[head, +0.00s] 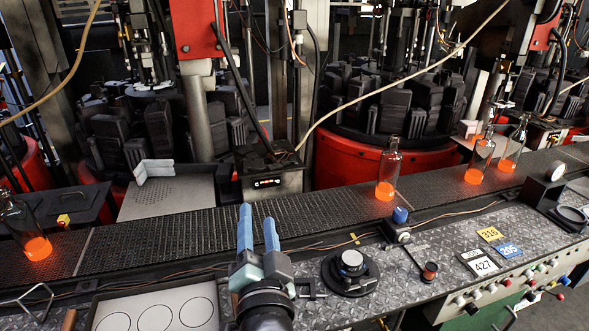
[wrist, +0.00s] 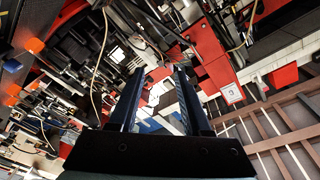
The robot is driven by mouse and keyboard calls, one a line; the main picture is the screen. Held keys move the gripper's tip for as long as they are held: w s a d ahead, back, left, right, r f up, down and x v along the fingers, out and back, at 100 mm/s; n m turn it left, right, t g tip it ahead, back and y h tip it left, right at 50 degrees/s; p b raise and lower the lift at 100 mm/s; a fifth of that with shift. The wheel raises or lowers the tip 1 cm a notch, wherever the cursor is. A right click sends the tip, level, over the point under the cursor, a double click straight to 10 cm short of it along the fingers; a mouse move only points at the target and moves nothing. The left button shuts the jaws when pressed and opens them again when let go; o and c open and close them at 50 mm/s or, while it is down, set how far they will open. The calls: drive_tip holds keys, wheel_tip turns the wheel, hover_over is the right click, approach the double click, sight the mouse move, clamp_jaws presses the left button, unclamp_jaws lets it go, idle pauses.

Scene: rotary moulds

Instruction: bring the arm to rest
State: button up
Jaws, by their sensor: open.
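My gripper (head: 258,228) is in the lower middle of the head view, with its two blue fingers pointing up and forward and a gap between them. It is open and empty, above the front edge of the conveyor and the metal ledge. In the wrist view my gripper (wrist: 158,75) shows two dark fingers apart with nothing between them. The machinery behind the fingers is seen tilted and from a distance.
A conveyor (head: 290,202) carries several clear bottles with glowing orange bases, one bottle (head: 387,172) right of my gripper. The tread-plate ledge (head: 450,230) holds a round dial (head: 351,263), a blue knob (head: 400,215) and number tags. A tray with circles (head: 155,308) lies left.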

drive_tip(key=s+d+r+n+t+h, duration=0.1)
drive_tip(key=s+r+n+t, duration=0.1)
drive_tip(key=r, duration=0.8)
drive_tip(key=s+d+r+n+t, duration=0.2)
drive_tip(key=r+t, duration=0.1)
drive_tip(key=r, duration=0.8)
drive_tip(key=s+d+r+n+t+h, duration=0.2)
drive_tip(key=s+r+n+t, duration=0.1)
drive_tip(key=s+r, duration=0.9)
wheel_tip(320, 180, up, 3)
drive_tip(key=shift+d+f+t, duration=0.15)
drive_tip(key=shift+d+t, duration=0.2)
drive_tip(key=shift+t, duration=0.15)
drive_tip(key=shift+w, duration=0.1)
